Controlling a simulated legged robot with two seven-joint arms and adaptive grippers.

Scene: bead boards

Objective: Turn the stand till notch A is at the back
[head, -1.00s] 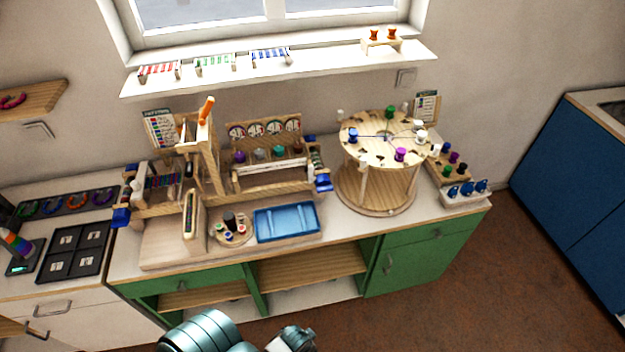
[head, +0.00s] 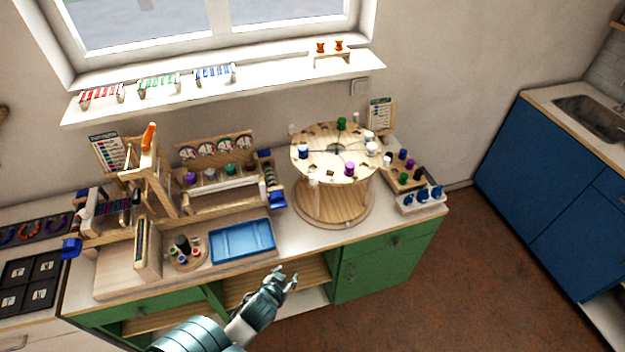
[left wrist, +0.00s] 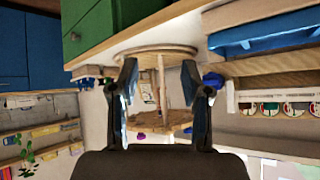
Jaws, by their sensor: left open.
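The round wooden stand (head: 334,206) is on the right part of the counter. Its slotted top disc (head: 325,158) carries green, blue, purple and white spools around the rim. The letters at its notches are too small to read, so I cannot tell where notch A is. My left gripper (head: 286,278) is open and empty in front of the counter, below and apart from the stand. In the left wrist view the stand (left wrist: 160,52) shows upside down between the open fingers (left wrist: 163,92), farther off. My right gripper is in neither view.
A blue tray (head: 242,241) sits left of the stand. A wooden loom-like frame (head: 160,185) stands farther left. A spool rack (head: 407,176) and a white block with blue knobs (head: 420,200) are right of the stand. Green cabinets (head: 385,262) are below.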

